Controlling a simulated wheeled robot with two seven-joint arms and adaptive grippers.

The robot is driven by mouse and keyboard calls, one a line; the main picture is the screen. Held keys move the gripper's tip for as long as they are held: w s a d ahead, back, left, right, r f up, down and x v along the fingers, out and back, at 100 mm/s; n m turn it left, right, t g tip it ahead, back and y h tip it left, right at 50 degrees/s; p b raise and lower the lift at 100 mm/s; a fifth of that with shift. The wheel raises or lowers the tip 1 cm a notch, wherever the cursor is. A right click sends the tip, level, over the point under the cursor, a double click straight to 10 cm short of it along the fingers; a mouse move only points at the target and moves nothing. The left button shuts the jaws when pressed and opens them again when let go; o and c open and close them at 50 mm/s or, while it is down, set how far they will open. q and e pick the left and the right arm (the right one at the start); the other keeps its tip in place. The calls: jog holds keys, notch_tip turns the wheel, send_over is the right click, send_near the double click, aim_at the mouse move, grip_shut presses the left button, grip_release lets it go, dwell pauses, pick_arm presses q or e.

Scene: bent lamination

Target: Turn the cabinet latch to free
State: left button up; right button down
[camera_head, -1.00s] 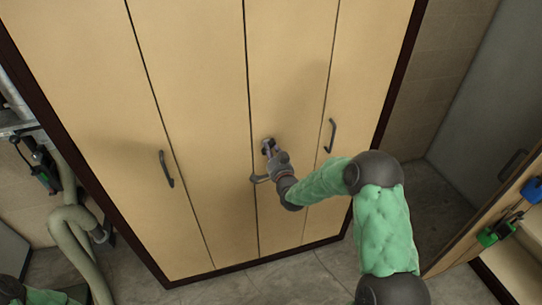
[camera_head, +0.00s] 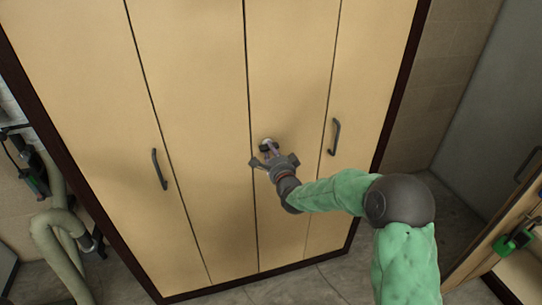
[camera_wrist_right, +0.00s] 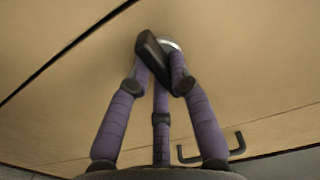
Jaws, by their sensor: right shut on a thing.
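The tall tan cabinet (camera_head: 200,120) fills the middle of the head view, its doors closed. A small latch (camera_head: 267,143) with a round silver base sits on a middle door, near a door seam. In the right wrist view the latch (camera_wrist_right: 154,50) is a dark, slanted knob in front of its silver base. My right gripper (camera_head: 268,152) is at the latch, its purple fingers (camera_wrist_right: 157,64) closed around the knob. The fingers hide part of the latch in the head view. My left gripper is not in view.
Dark bar handles stand on the left door (camera_head: 159,169) and right door (camera_head: 335,136). One handle (camera_wrist_right: 212,150) also shows below the fingers in the wrist view. A beige hose (camera_head: 58,235) hangs at left. An open wooden unit (camera_head: 480,255) stands at lower right.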

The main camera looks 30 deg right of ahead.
jog(key=shift+f+m, duration=0.15)
jog(key=shift+m, duration=0.25)
jog(key=c, duration=1.1)
grip_release()
jog(key=shift+s, duration=0.1)
jog(key=v, duration=1.1)
jog(key=shift+s+a, duration=0.2)
jog(key=shift+s, duration=0.2)
